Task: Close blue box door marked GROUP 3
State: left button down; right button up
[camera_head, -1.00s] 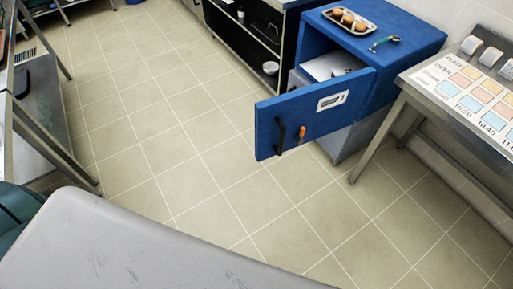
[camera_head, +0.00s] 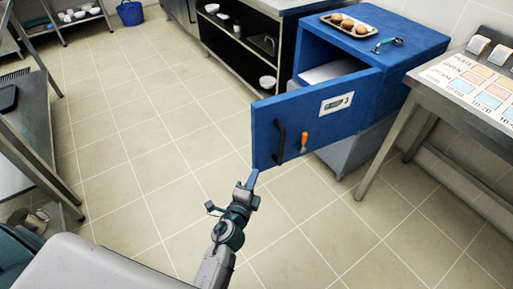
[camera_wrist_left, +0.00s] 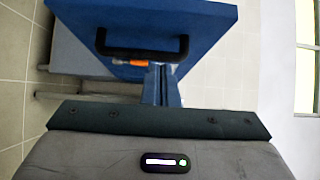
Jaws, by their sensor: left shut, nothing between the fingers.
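The blue box (camera_head: 410,62) stands at the right of the head view, with its blue door (camera_head: 342,120) swung open toward me. The door carries a white label (camera_head: 337,103) on which a 3 can be read, a black handle (camera_head: 280,143) and an orange latch (camera_head: 304,141). My left gripper (camera_head: 251,180) is shut and empty, near the lower free corner of the door; I cannot tell whether it touches. In the left wrist view the gripper (camera_wrist_left: 161,82) points at the door (camera_wrist_left: 205,22), close to the black handle (camera_wrist_left: 142,53). My right gripper is not seen.
A tray of buns (camera_head: 350,25) and a small tool (camera_head: 388,44) lie on top of the box. A steel table (camera_head: 430,88) with a printed chart stands at the right, a dark shelf unit (camera_head: 240,40) behind. The tiled floor (camera_head: 150,150) left of the door is clear.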

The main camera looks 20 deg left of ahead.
pick_arm(q)
send_near(262, 137)
jog(key=w+d, duration=0.2)
jog(key=d, duration=0.1)
jog(key=w+a, duration=0.2)
jog(key=w, duration=0.1)
jog(key=shift+a, duration=0.1)
jog(key=shift+w+a, duration=0.35)
